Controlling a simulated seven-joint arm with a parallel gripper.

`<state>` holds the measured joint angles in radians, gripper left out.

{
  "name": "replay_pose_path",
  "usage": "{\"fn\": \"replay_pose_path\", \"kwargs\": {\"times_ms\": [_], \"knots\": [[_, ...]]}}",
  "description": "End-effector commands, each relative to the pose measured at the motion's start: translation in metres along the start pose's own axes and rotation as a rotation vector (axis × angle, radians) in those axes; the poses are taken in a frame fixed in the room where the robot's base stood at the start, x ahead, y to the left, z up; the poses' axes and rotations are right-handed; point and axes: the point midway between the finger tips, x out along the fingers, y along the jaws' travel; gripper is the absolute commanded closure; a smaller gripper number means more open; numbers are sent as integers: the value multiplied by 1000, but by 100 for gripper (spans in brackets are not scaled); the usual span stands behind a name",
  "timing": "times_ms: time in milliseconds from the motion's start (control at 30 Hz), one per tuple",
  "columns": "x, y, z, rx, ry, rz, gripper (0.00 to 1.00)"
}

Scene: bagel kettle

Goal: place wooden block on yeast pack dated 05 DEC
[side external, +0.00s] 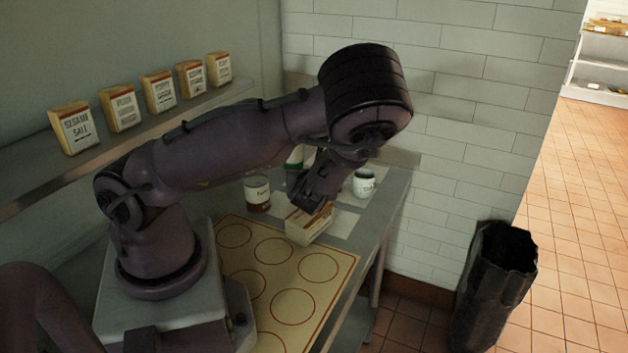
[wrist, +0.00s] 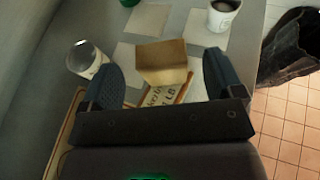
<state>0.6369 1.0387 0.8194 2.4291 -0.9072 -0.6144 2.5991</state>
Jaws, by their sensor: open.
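A tan, box-like pack (side external: 312,228) with printed lettering stands on the metal counter near the far end of the mat. In the wrist view its plain tan face (wrist: 162,60) shows above a white label (wrist: 160,97) that reads partly "LB". My gripper (wrist: 160,84) is open, with one finger on each side of this pack and a visible gap beside each finger. In the side view my gripper (side external: 318,207) is just above and behind the pack. I cannot read a date on it, and I cannot tell a separate wooden block apart from it.
A cream mat (side external: 335,265) with red circles covers the near counter. A labelled cup (side external: 257,192) and a white cup (side external: 364,183) flank my gripper. Pale squares (wrist: 148,20) lie flat beyond the pack. Several packs (side external: 160,91) line the shelf. A black bin (side external: 495,285) stands on the floor.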

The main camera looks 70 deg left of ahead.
Motion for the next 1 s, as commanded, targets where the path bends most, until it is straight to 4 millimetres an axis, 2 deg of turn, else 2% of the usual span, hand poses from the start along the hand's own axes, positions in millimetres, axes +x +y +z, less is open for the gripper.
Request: {"fn": "replay_pose_path", "kwargs": {"times_ms": [133, 367, 467, 567, 667, 767, 867, 1000], "knots": [[-20, -1, 0, 3, 0, -4, 13], [-35, 0, -1, -11, 10, -1, 13], [-40, -2, -12, -98, 92, 4, 13], [-52, -11, -33, -301, 278, 22, 13], [-78, -29, -52, -577, 529, 68, 13], [-114, -49, -56, -838, 771, 142, 13], [-152, -66, -42, -1057, 976, 232, 13], [-201, -75, -3, -1296, 1188, 370, 13]]}}
